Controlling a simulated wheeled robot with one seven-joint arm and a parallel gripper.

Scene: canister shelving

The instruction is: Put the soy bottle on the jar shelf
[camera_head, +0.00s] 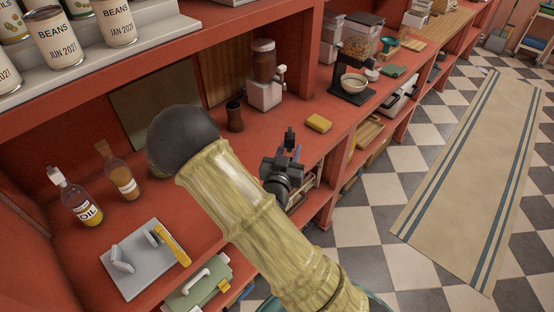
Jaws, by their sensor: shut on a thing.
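My gripper (286,162) is over the front edge of the red counter, right of the middle of the picture, partly behind my pale arm. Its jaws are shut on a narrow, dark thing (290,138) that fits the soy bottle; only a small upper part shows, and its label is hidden. I cannot tell which shelf is the jar shelf. The upper shelf (172,48) at top left holds bean cans.
A dark mill-like thing (235,116), a yellow sponge (319,122) and a dispenser (264,80) stand behind my gripper. A grey board (142,266) lies at lower left. The checkered floor with a beige runner (470,180) is clear.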

